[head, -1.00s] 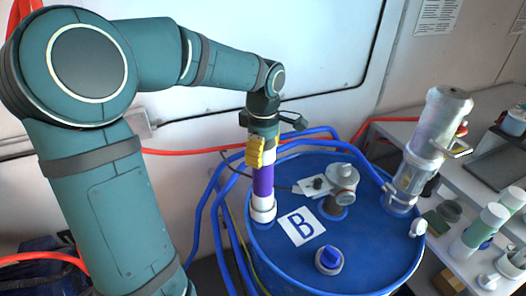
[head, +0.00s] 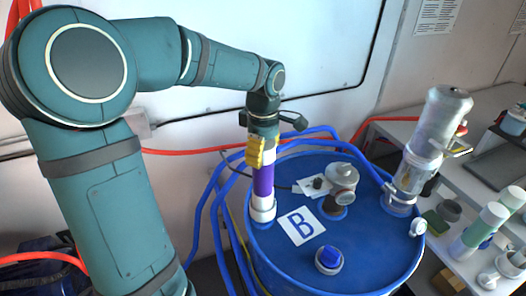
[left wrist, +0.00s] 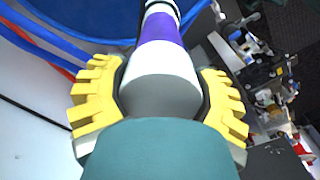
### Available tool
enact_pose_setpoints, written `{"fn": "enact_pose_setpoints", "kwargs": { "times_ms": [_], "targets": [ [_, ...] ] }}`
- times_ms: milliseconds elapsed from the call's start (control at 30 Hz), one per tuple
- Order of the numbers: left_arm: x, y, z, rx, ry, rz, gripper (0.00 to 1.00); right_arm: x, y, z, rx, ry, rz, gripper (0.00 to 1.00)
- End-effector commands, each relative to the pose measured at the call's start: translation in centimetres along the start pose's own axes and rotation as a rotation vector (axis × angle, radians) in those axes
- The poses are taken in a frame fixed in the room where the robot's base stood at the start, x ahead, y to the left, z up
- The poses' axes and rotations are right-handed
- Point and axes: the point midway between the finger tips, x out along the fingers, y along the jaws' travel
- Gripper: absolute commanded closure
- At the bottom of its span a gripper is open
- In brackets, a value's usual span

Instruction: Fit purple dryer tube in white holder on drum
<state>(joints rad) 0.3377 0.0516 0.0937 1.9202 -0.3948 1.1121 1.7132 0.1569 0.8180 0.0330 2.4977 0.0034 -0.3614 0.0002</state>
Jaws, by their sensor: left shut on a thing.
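The purple dryer tube (head: 263,180) stands upright above the left part of the blue drum (head: 290,262), with white bands at its ends. Its lower end meets the white holder (head: 262,210) on the drum top near the rim; I cannot tell how deep it sits. My left gripper (head: 261,152) is shut on the tube's upper part, yellow fingers around it. In the left wrist view the tube (left wrist: 160,45) runs away between the yellow fingers (left wrist: 160,98), its white end nearest. My right gripper is not in view.
Blue hoses (head: 207,195) run along the drum's left side.

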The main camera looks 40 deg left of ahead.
Motion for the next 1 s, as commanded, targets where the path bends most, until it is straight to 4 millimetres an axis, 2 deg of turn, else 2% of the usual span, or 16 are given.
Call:
{"fn": "enact_pose_setpoints", "kwargs": {
  "times_ms": [600,633,667,1000],
  "targets": [
    [1.1,0.0,0.0,0.000,0.000,0.001,0.78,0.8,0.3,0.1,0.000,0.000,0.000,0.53],
    [1.0,0.0,0.0,0.000,0.000,0.001,0.22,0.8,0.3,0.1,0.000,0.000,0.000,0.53],
    [1.0,0.0,0.0,0.000,0.000,0.001,0.12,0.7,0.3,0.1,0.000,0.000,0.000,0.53],
    [0.9,0.0,0.0,0.000,0.000,-0.001,0.12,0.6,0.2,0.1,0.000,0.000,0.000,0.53]
  ]
}}
